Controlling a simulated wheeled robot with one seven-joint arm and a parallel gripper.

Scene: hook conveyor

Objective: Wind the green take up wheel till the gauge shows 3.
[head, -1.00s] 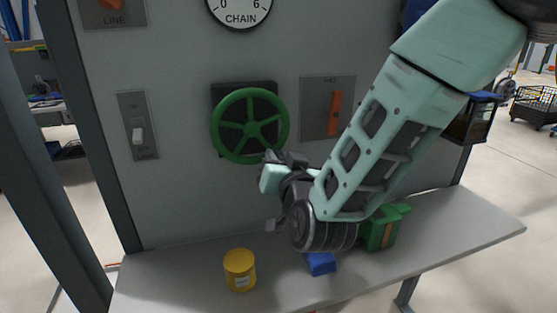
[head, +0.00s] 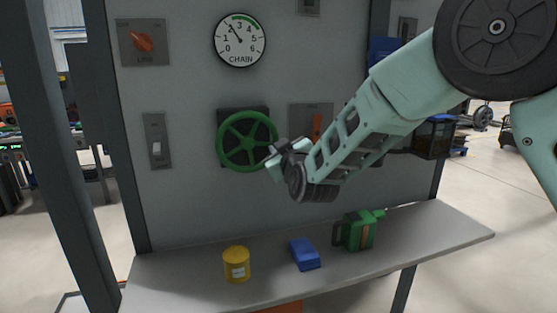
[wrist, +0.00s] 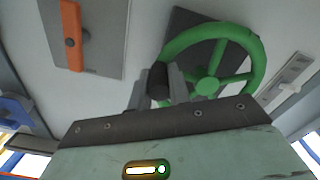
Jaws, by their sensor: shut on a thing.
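The green take up wheel (head: 246,141) is mounted upright on the grey panel, and it also shows in the wrist view (wrist: 208,86). The round white CHAIN gauge (head: 240,41) is above it. Its needle points up and left, at about 2, just left of the 3; a green band marks the upper right of the dial. My gripper (head: 273,158) is at the wheel's lower right edge. In the wrist view my gripper (wrist: 157,88) is shut around a dark knob (wrist: 158,78) at the wheel's rim. The exact contact is partly hidden.
An orange lever (head: 317,126) on a plate is right of the wheel, close to my arm. A white switch (head: 156,148) is to the left, an orange LINE knob (head: 143,42) above. The shelf below holds a yellow tin (head: 236,265), blue block (head: 304,254) and green can (head: 359,230).

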